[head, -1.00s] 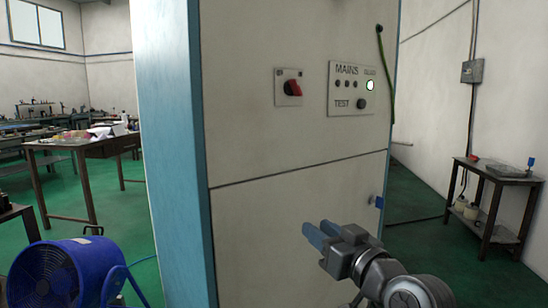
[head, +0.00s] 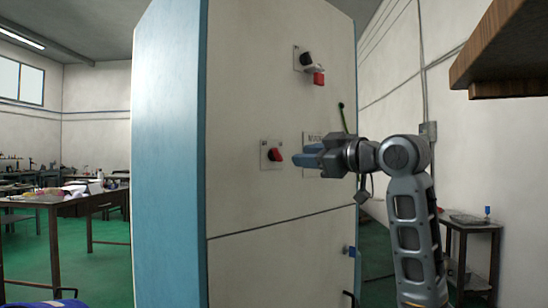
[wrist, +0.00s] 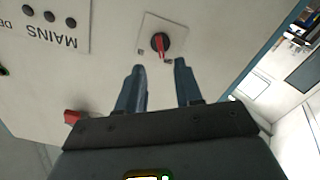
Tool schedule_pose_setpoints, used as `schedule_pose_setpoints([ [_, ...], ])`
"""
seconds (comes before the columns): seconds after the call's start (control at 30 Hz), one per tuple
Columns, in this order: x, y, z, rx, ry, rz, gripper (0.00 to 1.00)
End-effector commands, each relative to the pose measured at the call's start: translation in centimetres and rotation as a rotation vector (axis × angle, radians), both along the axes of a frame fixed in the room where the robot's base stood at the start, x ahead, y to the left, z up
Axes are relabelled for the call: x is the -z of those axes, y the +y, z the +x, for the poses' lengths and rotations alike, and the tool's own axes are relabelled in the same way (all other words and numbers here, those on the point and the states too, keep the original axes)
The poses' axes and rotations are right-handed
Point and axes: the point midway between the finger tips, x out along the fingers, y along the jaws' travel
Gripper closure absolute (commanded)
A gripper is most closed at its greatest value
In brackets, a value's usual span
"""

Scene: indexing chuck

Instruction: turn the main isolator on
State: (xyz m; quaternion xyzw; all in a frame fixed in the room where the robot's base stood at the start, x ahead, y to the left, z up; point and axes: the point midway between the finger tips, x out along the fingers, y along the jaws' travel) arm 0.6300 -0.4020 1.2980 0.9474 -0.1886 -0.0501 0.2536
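A rotary switch (head: 273,155) with a red handle on a black knob sits on a small plate on the cabinet front. In the wrist view this switch (wrist: 160,44) lies just beyond the fingertips, its red handle nearly upright in the picture. Higher up the cabinet is a second switch (head: 306,60), a black knob with a red piece below it. Which one is the main isolator I cannot read. My gripper (head: 304,157) is open and empty, right of the lower switch; in the wrist view its two blue fingers (wrist: 160,85) stand apart, touching nothing visible.
The MAINS panel (wrist: 48,25) is right of the lower switch and mostly hidden behind my gripper in the head view. A red part (wrist: 72,116) shows near the fingers' base in the wrist view. A wooden shelf (head: 505,50) juts in at upper right. A side table (head: 468,222) stands right.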

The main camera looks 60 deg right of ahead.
Motion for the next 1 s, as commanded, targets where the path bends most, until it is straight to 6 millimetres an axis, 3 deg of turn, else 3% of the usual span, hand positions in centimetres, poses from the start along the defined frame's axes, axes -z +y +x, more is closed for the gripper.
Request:
schedule_pose_setpoints([
  [0.53, -0.1, -2.6, 6.4, -0.001, 0.002, 0.000, 0.65],
  [0.93, 0.0, -2.9, 7.1, 0.001, 0.001, -0.001, 0.65],
  [1.0, 0.0, -2.9, 7.1, 0.001, 0.001, -0.001, 0.72],
])
